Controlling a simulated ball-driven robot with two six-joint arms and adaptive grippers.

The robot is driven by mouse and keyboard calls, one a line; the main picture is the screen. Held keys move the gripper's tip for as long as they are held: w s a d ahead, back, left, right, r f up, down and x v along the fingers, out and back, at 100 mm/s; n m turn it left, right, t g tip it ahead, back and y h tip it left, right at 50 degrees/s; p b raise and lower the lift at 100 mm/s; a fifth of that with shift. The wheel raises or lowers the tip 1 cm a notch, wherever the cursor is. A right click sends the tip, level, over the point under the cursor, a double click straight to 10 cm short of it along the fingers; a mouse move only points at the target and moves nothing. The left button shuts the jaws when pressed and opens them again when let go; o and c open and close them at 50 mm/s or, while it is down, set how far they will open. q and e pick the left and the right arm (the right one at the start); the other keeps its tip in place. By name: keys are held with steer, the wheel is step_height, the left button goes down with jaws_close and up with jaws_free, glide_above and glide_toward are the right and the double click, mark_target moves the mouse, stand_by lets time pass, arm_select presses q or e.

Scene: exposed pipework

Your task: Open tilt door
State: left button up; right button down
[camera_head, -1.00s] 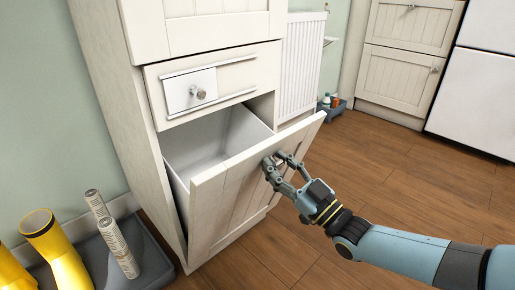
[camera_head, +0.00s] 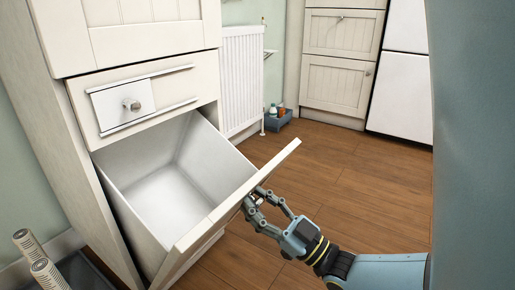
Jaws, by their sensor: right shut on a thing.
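The tilt door (camera_head: 215,222) at the bottom of the white cabinet is tipped outward at a wide angle. Its grey-white inner bin (camera_head: 165,185) shows, empty. My right gripper (camera_head: 257,203) is at the front face of the door, just below its top edge, with its fingers closed on the knob (camera_head: 257,199), which they mostly hide. My left gripper is not in view.
Above the tilt door is a drawer front with a small white panel and knob (camera_head: 132,104). A white radiator (camera_head: 242,78) and a blue tray with bottles (camera_head: 277,118) stand behind. The wooden floor to the right is clear.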

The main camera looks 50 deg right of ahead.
steer(key=c, duration=0.9)
jaws_free()
steer(key=shift+f, duration=0.1)
steer(key=v, duration=1.2)
